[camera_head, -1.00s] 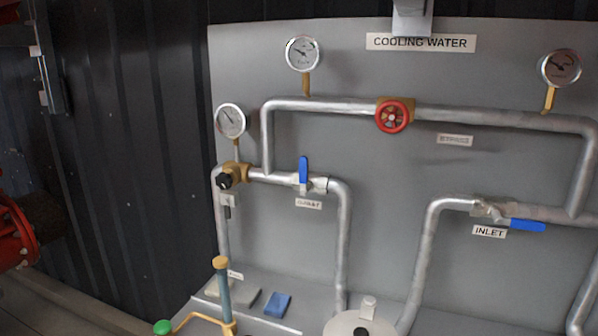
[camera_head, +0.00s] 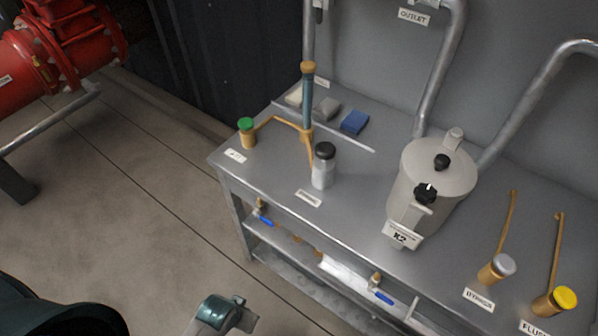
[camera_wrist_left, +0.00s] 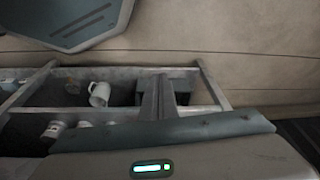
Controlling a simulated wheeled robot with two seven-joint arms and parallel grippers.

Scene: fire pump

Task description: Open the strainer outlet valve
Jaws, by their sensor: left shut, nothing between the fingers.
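The white OUTLET label (camera_head: 414,16) is at the top of the head view. Only a bit of the outlet valve's fitting (camera_head: 430,3) shows at the top edge; its blue handle is out of view. The outlet pipe (camera_head: 441,70) runs down behind the grey strainer pot (camera_head: 432,180), tagged K2. My left gripper (camera_wrist_left: 161,80) shows in the left wrist view with its dark fingers together and empty, pointing over the shelving under the bench. A part of my arm shows at the bottom of the head view, well away from the outlet valve. My right gripper is not in view.
The grey bench (camera_head: 270,182) holds a capped bottle (camera_head: 324,167), a blue block (camera_head: 355,122), and green-capped (camera_head: 247,132) and yellow-capped (camera_head: 556,301) fittings. Blue-handled valves (camera_head: 384,297) sit below its front edge. Red machinery (camera_head: 62,55) stands left; floor before the bench is open.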

